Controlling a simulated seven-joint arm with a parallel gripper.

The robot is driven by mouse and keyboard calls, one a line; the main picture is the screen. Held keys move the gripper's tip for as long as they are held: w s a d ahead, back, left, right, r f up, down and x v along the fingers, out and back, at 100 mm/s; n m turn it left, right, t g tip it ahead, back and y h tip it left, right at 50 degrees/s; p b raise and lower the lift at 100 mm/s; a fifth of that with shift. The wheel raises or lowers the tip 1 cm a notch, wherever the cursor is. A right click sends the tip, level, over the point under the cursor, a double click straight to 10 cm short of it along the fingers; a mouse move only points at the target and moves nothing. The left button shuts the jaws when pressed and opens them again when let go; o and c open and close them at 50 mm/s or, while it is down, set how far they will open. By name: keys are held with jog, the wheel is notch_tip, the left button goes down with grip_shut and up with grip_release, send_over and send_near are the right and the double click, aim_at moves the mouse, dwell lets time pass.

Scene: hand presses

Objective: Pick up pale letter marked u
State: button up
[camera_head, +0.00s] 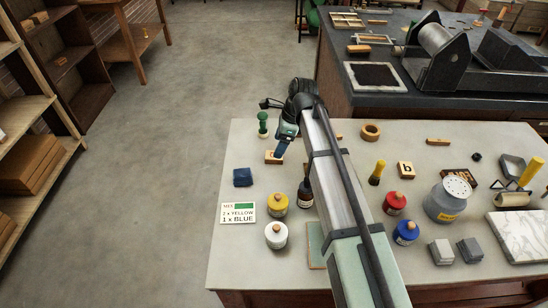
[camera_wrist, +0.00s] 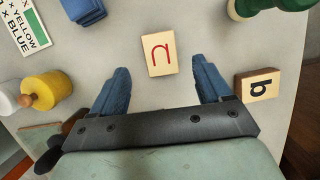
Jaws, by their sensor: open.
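The pale letter block (camera_wrist: 158,61) lies flat on the table in the wrist view, with a red mark that reads as a u or an n from this side. It sits ahead of my open gripper (camera_wrist: 162,82), roughly centred between the blue fingers and apart from them. In the head view, a pale block (camera_head: 273,158) lies just below my gripper (camera_head: 282,146); its letter cannot be read there. My gripper is empty, its fingers seen edge-on in that view.
A brown-sided block (camera_wrist: 258,85) with a dark letter lies close to the right finger. My arm hides part of the table.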

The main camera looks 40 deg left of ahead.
jog(key=shift+x, duration=2.65)
jog(key=shift+c, duration=0.3)
jog(key=c, duration=1.1)
